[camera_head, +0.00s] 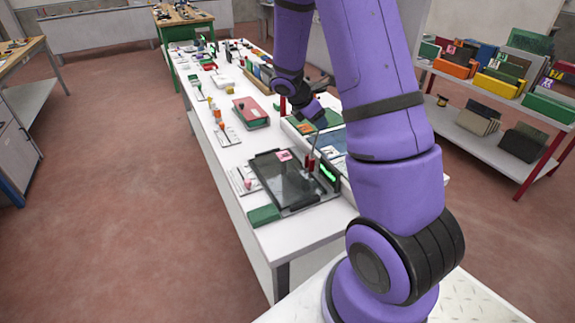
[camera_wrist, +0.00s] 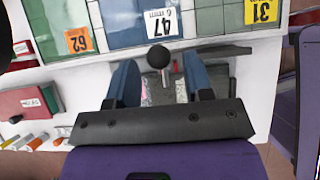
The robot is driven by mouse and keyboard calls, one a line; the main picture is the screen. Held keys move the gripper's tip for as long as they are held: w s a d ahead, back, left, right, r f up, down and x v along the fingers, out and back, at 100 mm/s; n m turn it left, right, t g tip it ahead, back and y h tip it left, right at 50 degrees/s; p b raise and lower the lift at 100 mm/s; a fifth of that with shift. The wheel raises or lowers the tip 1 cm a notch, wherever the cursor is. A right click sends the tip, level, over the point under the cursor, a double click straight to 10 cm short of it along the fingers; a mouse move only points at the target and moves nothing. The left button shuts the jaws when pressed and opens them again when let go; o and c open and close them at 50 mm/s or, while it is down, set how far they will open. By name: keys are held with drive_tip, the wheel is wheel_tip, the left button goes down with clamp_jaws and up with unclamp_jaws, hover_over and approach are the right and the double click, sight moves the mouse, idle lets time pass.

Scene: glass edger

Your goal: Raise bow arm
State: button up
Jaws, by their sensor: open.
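In the wrist view, a round black ball knob (camera_wrist: 158,57) on a short stem stands between the two blue fingers of my gripper (camera_wrist: 160,66). The fingers are apart, with a gap on each side of the knob, and nothing is held. I cannot tell whether this knob belongs to the bow arm. In the head view, a dark glass-topped unit (camera_head: 288,183) lies on the white bench, with a thin upright lever (camera_head: 313,147) and red parts at its right side. My gripper's fingertips are not clear in the head view.
Glass panels with number tags lie just beyond the fingertips in the wrist view, including the one tagged 47 (camera_wrist: 162,22). A red case (camera_head: 252,113) and small tools line the bench (camera_head: 207,140). A shelf (camera_head: 485,128) of coloured boxes stands right. The left floor is clear.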

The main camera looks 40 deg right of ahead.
drive_tip(key=w+a+r, duration=0.1)
drive_tip(key=a+r, duration=0.2)
drive_tip(key=a, duration=0.3)
drive_tip(key=shift+w+a, duration=0.2)
drive_tip(key=shift+a, duration=0.2)
idle(0.4)
idle(0.4)
drive_tip(key=s+a+r+m+t+y, duration=0.1)
drive_tip(key=s+a+r+m, duration=0.35)
drive_tip(key=r, duration=0.35)
drive_tip(key=s+a+r+m+t+y, duration=0.2)
drive_tip(key=s+a+r+m, duration=0.25)
drive_tip(key=r, duration=0.25)
drive_tip(key=s+a+r+m+t+y, duration=0.1)
drive_tip(key=s+a+r+m, duration=0.2)
drive_tip(key=s+a, duration=0.2)
drive_tip(key=s+a+r+m+t+y, duration=0.2)
drive_tip(key=s+a+r+m, duration=0.1)
drive_tip(key=s, duration=0.8)
drive_tip(key=shift+a+r+m+y, duration=0.35)
drive_tip(key=shift+a+r, duration=0.3)
drive_tip(key=shift+a, duration=0.35)
drive_tip(key=shift+s, duration=0.1)
